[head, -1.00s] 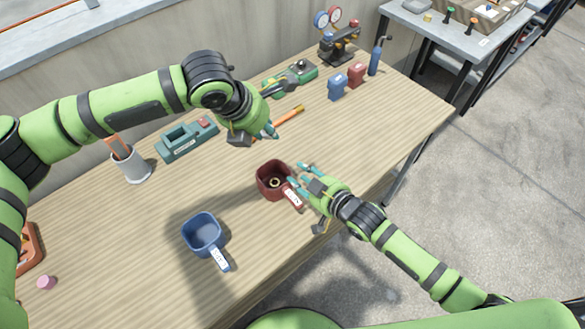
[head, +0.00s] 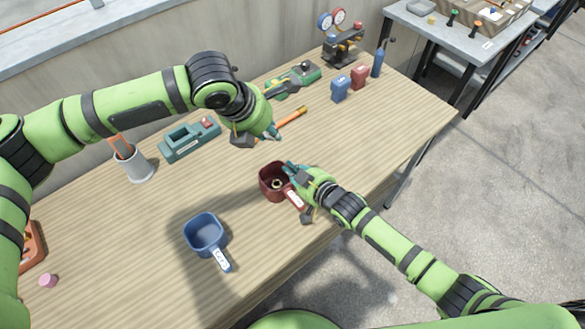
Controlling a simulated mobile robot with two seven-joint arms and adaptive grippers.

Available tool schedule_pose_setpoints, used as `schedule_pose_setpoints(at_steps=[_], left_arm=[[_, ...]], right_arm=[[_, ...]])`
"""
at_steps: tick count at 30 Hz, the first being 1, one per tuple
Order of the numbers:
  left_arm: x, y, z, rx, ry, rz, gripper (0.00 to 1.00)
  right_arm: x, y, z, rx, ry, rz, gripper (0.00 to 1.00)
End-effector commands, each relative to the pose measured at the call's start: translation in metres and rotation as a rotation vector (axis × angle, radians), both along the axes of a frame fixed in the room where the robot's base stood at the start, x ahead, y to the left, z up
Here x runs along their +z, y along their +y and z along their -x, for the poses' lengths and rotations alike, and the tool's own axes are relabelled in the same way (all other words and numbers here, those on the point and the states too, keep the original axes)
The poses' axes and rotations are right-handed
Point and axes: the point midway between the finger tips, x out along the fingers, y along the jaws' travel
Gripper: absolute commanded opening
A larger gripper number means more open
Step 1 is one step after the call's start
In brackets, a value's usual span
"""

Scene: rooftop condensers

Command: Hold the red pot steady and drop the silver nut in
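The red pot (head: 266,187) stands upright on the wooden table, its labelled handle (head: 296,199) pointing toward the lower right. A small brass-coloured ring or nut (head: 277,184) shows inside it. My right gripper (head: 289,169) is at the pot's right rim, beside the handle's base. Its fingers look close together, but I cannot tell whether they grip the pot. My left gripper (head: 273,133) is above the table, behind the pot and apart from it. Its fingertips overlap in view, so its opening is unclear. I cannot make out a silver nut.
A blue pot (head: 205,234) stands at the front left of the red one. An orange stick (head: 292,115) lies behind my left gripper. A teal device (head: 189,139), a white cup (head: 133,166) and blue and red containers (head: 340,90) stand toward the back. The table's right part is clear.

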Motion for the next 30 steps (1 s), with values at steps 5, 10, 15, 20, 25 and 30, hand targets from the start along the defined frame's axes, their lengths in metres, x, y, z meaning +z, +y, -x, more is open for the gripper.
schedule_pose_setpoints(at_steps=[5, 10, 15, 20, 25, 30], left_arm=[[-0.003, 0.000, 0.000, 0.000, 0.000, 0.000, 0.00], [-0.015, 0.000, 0.000, 0.000, 0.002, 0.001, 0.00], [-0.027, 0.000, 0.000, 0.000, 0.001, -0.001, 0.00], [-0.038, 0.000, 0.000, 0.000, 0.001, 0.001, 0.00], [-0.050, 0.000, 0.000, 0.000, 0.002, 0.000, 0.00], [-0.062, 0.000, 0.000, 0.000, 0.001, -0.001, 0.00]], right_arm=[[0.000, 0.000, 0.000, 0.000, 0.000, 0.001, 0.00], [0.000, -0.001, 0.000, -0.001, 0.000, 0.002, 0.00], [-0.001, -0.001, 0.000, -0.001, 0.001, 0.002, 0.00], [-0.001, -0.001, 0.000, -0.001, 0.001, 0.002, 0.00], [-0.001, -0.001, 0.000, -0.001, 0.001, 0.002, 0.00], [-0.001, -0.001, 0.000, -0.001, 0.001, 0.002, 0.00]])
